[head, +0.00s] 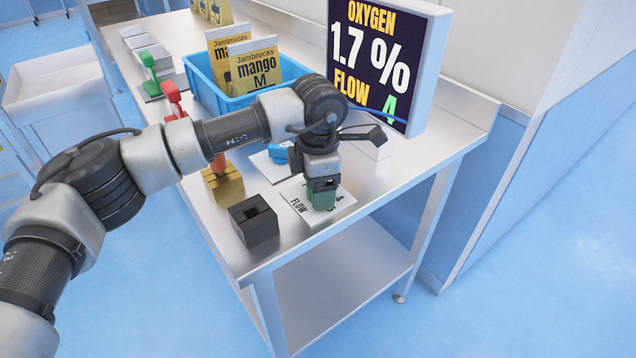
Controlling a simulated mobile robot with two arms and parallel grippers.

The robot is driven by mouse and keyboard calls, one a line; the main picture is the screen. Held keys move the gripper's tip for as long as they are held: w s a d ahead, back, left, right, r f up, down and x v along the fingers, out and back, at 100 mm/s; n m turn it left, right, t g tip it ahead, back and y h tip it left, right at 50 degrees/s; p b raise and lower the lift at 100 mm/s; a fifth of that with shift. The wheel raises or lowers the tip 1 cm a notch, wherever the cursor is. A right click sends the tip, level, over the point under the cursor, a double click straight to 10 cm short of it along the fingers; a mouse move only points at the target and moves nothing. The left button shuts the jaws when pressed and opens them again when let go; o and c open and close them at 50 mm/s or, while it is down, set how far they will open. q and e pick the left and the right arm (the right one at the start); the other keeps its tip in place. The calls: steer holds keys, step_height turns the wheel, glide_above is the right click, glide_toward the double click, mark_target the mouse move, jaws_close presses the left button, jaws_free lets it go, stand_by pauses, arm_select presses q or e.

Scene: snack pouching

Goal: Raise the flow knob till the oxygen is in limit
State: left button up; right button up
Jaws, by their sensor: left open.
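The flow dial plate (299,204), marked FLOW with numbers, lies on the front part of the steel table. My left gripper (322,200) points down over the middle of this plate and is open. A green part shows at its fingertips; I cannot tell whether it is the knob or part of the fingers. The gripper hides most of the dial, so the knob's pointer is not visible. The display screen (372,62) behind reads OXYGEN 1.7 % in white and yellow, and FLOW 4 with a green 4. My right gripper is not in view.
A black slotted block (254,222) and a brass block (224,186) stand left of the dial. A blue knob (278,153) sits behind it. A blue crate (204,86) holds mango pouches (254,68). Red (173,98) and green (149,68) handled devices stand farther left.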

arm_select(q)
steer(key=shift+r, duration=0.15)
step_height(320, 180, up, 11)
steer(key=shift+f, duration=0.2)
stand_by(0.3)
